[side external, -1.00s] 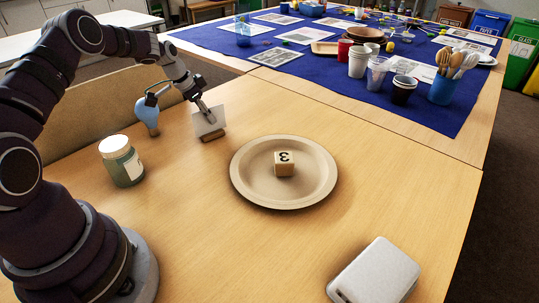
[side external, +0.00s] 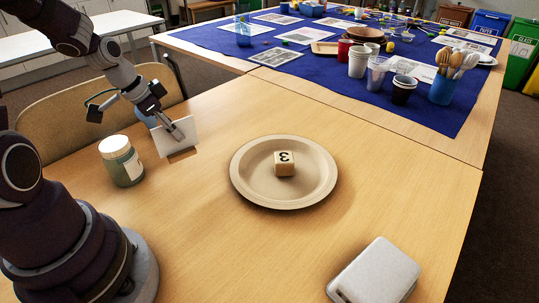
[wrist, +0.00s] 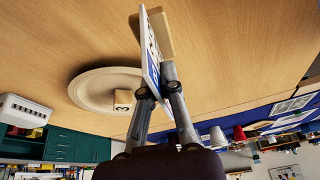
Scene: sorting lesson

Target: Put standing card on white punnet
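The standing card (side external: 168,146) is a white card with a brown foot; it is tilted in the side view, and whether its foot touches the table is unclear. My gripper (side external: 178,133) is shut on it. In the wrist view the card (wrist: 149,50) is edge-on between the two fingertips (wrist: 158,91), with printing on one face and the wooden foot (wrist: 163,33) beyond. No open punnet is clear. A white-grey, rounded box (side external: 375,272) lies at the front right, and a white slotted box (wrist: 22,110) shows in the wrist view.
A beige round plate (side external: 243,180) with a wooden number cube (side external: 285,164) stands mid-table. A jar (side external: 121,161) stands left of the card. The blue-covered table (side external: 300,65) behind holds cups and papers. The front middle is clear.

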